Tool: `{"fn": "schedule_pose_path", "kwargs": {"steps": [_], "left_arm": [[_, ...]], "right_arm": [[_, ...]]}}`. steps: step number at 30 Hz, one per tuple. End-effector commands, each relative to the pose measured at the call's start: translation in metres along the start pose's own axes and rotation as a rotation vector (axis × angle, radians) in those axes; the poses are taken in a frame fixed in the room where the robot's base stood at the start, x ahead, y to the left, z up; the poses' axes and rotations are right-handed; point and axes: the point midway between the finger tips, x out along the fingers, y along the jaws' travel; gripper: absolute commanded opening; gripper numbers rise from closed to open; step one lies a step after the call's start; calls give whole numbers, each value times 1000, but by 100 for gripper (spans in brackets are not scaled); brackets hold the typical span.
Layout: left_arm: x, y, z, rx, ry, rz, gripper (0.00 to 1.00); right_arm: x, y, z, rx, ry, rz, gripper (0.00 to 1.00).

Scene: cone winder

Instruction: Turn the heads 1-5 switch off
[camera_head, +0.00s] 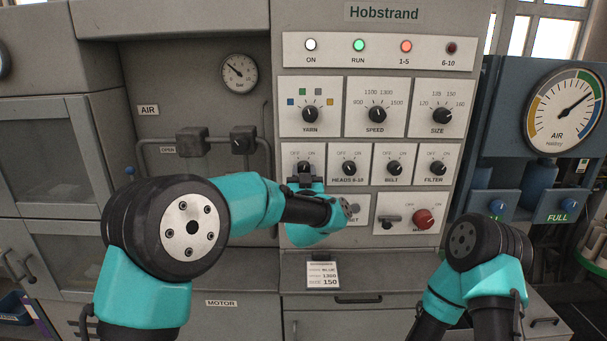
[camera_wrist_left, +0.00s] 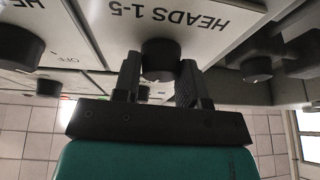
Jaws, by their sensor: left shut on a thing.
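The heads 1-5 switch is a black round knob (camera_wrist_left: 160,57) under the printed label HEADS 1-5 in the left wrist view. In the head view its panel (camera_head: 303,150), marked OFF and ON, is at the left end of the lower switch row; my gripper hides the label and much of the knob. My left gripper (camera_wrist_left: 160,82) is shut on this knob, one finger on each side. It also shows from behind in the head view (camera_head: 304,182). I cannot tell which way the knob points. My right gripper is out of view.
The 1-5 lamp (camera_head: 406,46) glows red and the RUN lamp (camera_head: 359,45) green; the 6-10 lamp (camera_head: 451,48) is dark. The heads 6-10 knob (camera_head: 348,167) sits close to the right of my left gripper. A red knob (camera_head: 424,219) is lower right.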

Motion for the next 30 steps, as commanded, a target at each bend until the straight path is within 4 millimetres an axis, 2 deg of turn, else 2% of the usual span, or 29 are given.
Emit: {"fn": "schedule_pose_path", "kwargs": {"steps": [18,30], "left_arm": [[1,2,-1,-522,-25,-208,15],[1,2,-2,-695,-34,-278,15]], "right_arm": [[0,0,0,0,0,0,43],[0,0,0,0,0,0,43]]}}
